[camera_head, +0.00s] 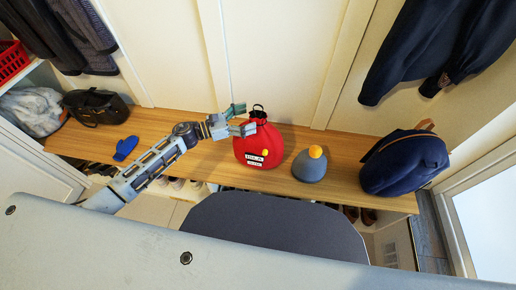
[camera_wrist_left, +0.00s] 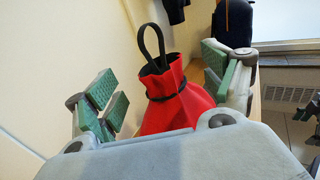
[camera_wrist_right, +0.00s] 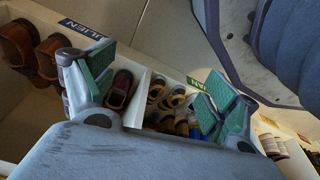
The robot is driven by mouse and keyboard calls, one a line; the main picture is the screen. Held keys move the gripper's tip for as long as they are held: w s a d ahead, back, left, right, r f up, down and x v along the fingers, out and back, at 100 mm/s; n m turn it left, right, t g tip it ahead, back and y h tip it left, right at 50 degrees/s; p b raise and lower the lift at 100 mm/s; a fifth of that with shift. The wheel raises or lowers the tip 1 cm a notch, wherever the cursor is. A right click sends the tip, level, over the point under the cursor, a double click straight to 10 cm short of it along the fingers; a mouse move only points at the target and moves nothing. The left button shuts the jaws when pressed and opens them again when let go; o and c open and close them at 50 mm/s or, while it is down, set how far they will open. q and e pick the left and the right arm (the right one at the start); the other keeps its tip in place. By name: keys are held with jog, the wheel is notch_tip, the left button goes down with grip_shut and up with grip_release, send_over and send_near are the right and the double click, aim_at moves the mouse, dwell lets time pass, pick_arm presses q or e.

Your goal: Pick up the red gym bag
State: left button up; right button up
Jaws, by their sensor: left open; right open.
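The red gym bag (camera_head: 262,147) stands upright on the wooden bench. My right gripper (camera_wrist_right: 155,90) is open and empty, facing the shoe cubbies. It does not show in the head view.
On the wooden bench (camera_head: 213,165), a grey beanie (camera_head: 309,166) with an orange pompom and a navy backpack (camera_head: 404,163) stand right of the bag. Coats (camera_head: 438,45) hang above. Shoes (camera_wrist_right: 122,90) fill cubbies below.

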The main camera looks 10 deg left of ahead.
aim_at(258, 115)
pick_arm(q)
jog(key=x, duration=0.2)
jog(key=shift+w+d+r, duration=0.1)
jog(key=shift+d+r, duration=0.1)
jog(key=shift+d, duration=0.15)
jog(key=shift+x, duration=0.95)
jog(key=shift+f, duration=0.1)
grip_shut()
